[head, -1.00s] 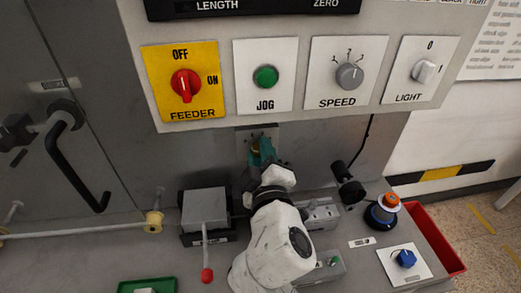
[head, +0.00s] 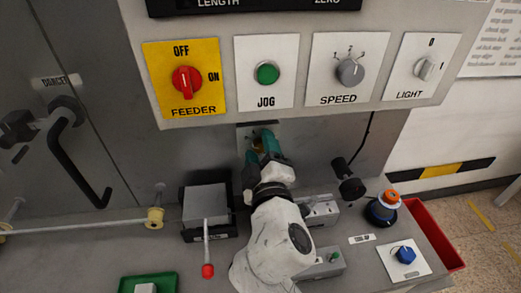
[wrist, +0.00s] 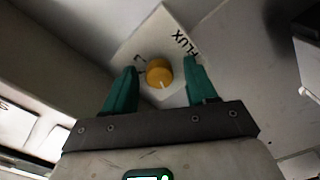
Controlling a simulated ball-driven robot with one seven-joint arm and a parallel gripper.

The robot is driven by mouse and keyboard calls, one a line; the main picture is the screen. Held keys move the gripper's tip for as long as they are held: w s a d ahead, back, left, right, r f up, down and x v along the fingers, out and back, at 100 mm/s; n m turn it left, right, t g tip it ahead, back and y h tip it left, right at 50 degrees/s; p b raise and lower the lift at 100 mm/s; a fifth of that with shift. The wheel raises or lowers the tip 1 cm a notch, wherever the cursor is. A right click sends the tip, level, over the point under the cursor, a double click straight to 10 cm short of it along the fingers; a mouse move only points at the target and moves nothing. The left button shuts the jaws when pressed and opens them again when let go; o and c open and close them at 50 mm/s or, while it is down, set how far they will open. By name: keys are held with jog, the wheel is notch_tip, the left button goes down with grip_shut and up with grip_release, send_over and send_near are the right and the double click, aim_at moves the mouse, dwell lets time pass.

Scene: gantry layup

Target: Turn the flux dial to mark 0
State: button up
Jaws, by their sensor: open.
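The flux dial is a round orange-yellow knob (wrist: 159,73) on a white plate marked FLUX (wrist: 150,40) in the wrist view. A pale pointer line on the knob and small printed marks beside it show there; the mark numbers are too small to read. In the head view the plate (head: 272,130) is mostly hidden behind my gripper. My gripper (wrist: 160,82) has two teal fingers, open, one on each side of the knob, with visible gaps. In the head view my gripper (head: 262,146) reaches up to the plate below the panel.
Above are the red feeder switch (head: 187,81), green jog button (head: 267,73), grey speed knob (head: 350,71) and light switch (head: 426,68). A red-tipped lever (head: 207,270) stands left of my arm. A black lamp-like fixture (head: 347,180) is to the right.

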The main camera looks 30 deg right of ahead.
jog(key=b+v, duration=0.2)
jog(key=v, duration=0.8)
jog(key=shift+s, duration=0.4)
jog(key=shift+a, duration=0.1)
